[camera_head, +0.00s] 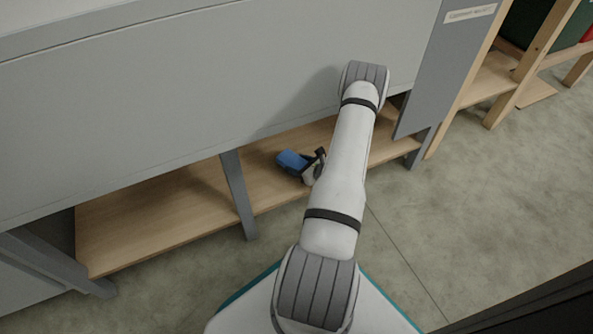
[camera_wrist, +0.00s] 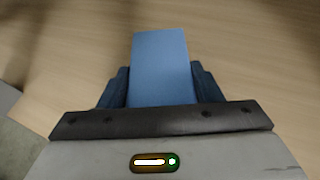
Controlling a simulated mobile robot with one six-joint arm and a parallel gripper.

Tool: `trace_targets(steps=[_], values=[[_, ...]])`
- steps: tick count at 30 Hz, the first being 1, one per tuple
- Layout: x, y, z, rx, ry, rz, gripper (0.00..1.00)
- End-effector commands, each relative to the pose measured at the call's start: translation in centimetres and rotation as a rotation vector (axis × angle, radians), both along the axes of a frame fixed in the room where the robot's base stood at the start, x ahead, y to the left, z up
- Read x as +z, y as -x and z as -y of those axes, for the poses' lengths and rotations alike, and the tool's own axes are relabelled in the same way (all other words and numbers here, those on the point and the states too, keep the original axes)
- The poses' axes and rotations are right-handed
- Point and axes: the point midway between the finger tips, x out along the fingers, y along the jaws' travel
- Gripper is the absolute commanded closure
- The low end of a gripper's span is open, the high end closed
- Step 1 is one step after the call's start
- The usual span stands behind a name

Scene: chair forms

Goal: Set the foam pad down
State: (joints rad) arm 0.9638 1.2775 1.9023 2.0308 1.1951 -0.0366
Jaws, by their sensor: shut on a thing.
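The foam pad (camera_wrist: 161,62) is a blue block held between the two dark fingers of my gripper (camera_wrist: 161,88) in the wrist view. My gripper is shut on it. In the head view the blue pad (camera_head: 291,160) shows at the end of my gripper (camera_head: 297,162), over the low wooden shelf (camera_head: 160,213). The pad's far end points away from my wrist, over bare wood. I cannot tell whether the pad touches the shelf. My arm hides part of the shelf in the head view.
A large grey panel (camera_head: 130,110) stands above the shelf and limits the room over it. A grey upright (camera_head: 238,195) stands left of the pad. A grey side panel (camera_head: 432,75) and wooden frame (camera_head: 525,65) are at the right. The shelf around the pad looks bare.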

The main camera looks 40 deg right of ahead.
Motion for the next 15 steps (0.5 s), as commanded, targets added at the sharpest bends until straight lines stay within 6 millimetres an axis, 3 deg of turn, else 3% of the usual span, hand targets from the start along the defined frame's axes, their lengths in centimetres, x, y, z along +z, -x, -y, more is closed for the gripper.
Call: trace_targets(steps=[1,3,14,15], values=[[-1.31,0.04,-0.01,0.000,-0.001,0.000,0.66],[-1.78,0.02,0.03,-0.001,0.000,0.000,0.66],[-2.06,0.04,0.06,-0.001,-0.001,0.000,0.66],[-1.92,0.04,0.07,-0.001,-0.001,0.000,0.39]])
